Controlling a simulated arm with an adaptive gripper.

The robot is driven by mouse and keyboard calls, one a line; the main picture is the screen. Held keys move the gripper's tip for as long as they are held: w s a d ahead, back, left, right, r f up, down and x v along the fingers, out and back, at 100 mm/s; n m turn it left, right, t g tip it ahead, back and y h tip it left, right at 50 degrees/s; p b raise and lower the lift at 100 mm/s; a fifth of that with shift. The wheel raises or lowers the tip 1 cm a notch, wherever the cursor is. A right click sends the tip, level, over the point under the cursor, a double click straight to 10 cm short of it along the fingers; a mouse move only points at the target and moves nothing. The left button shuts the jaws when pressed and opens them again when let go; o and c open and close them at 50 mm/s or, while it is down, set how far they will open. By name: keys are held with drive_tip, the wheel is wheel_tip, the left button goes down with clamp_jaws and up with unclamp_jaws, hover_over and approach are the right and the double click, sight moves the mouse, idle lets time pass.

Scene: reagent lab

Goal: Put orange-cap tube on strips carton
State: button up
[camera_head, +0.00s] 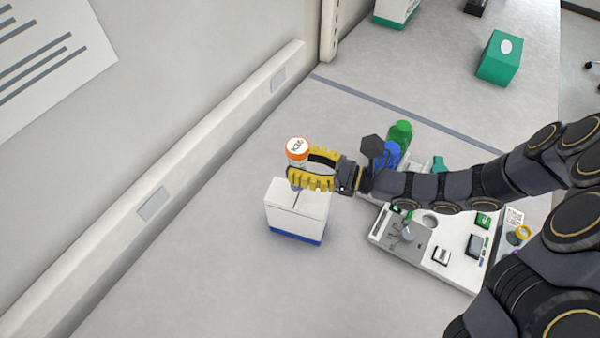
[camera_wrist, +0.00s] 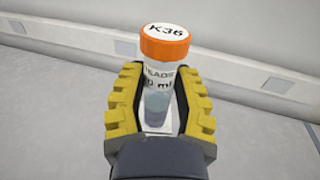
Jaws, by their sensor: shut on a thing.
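The orange-cap tube (camera_head: 297,148) is upright, its white cap top marked K36; it also shows in the wrist view (camera_wrist: 164,62). My gripper (camera_head: 312,178) has its yellow fingers closed around the tube's clear body, one finger on each side in the wrist view (camera_wrist: 158,105). The strips carton (camera_head: 296,212) is a white box with a blue band at its base, standing on the bench. The tube is over the carton's top in the head view. The tube's lower end is partly hidden by the fingers, so I cannot tell whether it touches the carton.
A white equipment tray (camera_head: 440,267) with small items is to the right of the carton. Green (camera_head: 399,133) and blue (camera_head: 388,155) bottles stand behind my arm. A green box (camera_head: 499,58) is far back. The wall ledge (camera_head: 150,205) runs along the left; bench in front is clear.

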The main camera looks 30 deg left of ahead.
drive_tip(key=shift+f, duration=1.65)
drive_tip(key=shift+f, duration=0.15)
drive_tip(key=o, duration=0.7)
drive_tip(key=shift+w+d+r, duration=0.1)
drive_tip(key=shift+d+r, duration=0.1)
drive_tip(key=v, duration=1.1)
drive_tip(key=shift+d, duration=0.3)
